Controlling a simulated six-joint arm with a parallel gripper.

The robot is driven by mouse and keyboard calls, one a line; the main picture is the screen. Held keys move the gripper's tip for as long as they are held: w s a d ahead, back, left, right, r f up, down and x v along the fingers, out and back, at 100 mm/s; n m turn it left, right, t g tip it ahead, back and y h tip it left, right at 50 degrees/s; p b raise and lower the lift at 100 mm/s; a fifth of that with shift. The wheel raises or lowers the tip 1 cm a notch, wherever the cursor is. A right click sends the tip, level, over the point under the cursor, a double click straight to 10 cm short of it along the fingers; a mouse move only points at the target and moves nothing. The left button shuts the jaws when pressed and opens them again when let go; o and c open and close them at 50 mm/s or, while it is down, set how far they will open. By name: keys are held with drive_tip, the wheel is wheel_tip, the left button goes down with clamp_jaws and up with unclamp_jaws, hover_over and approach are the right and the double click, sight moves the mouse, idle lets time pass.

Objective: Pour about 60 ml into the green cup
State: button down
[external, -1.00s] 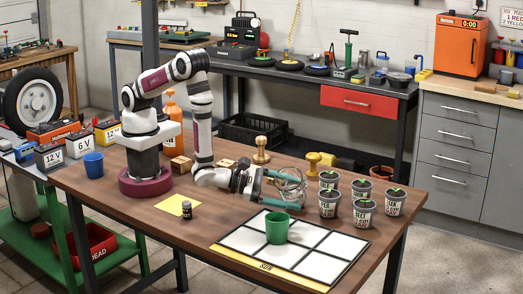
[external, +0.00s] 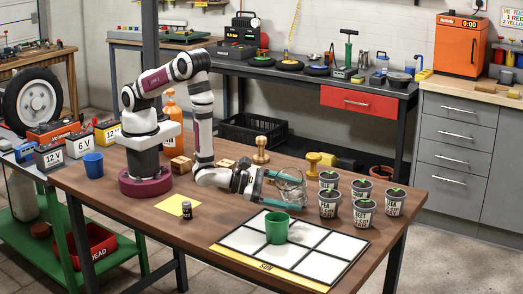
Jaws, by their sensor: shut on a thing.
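The green cup (external: 277,228) stands upright on the white-panelled board near the front of the table. My gripper (external: 283,193) reaches in from the left, above and behind the cup. Its teal fingers are shut on a clear glass vessel (external: 291,180), which is held above the table and apart from the cup. The vessel's exact tilt and any liquid in it are too small and transparent to tell. The inside of the cup shows little, so its level cannot be told.
Several labelled seedling pots (external: 361,212) stand close to the right of the glass. The white-panelled board (external: 318,268) lies under the cup. A small dark bottle (external: 187,210), a yellow note (external: 177,204) and a blue cup (external: 93,164) are to the left. Wooden pieces stand behind.

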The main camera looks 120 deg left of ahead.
sight(290, 186)
drive_tip(key=shift+a+f+n+h+p, duration=0.2)
drive_tip(key=shift+a+f+n, duration=0.2)
drive_tip(key=shift+f, duration=0.15)
drive_tip(key=shift+a+f+n+h+p, duration=0.1)
drive_tip(key=shift+a+f+n+h, duration=0.15)
drive_tip(key=shift+f+n, duration=0.2)
drive_tip(key=shift+a+r+n+g+h+p, duration=0.3)
drive_tip(key=shift+a+r+n+h+p, duration=0.05)
drive_tip(key=shift+a+n+h+p, duration=0.1)
drive_tip(key=shift+a+r+n+h+p, duration=0.45)
drive_tip(key=shift+r+n+h, duration=0.2)
drive_tip(key=shift+n, duration=0.25)
drive_tip(key=shift+d, duration=0.1)
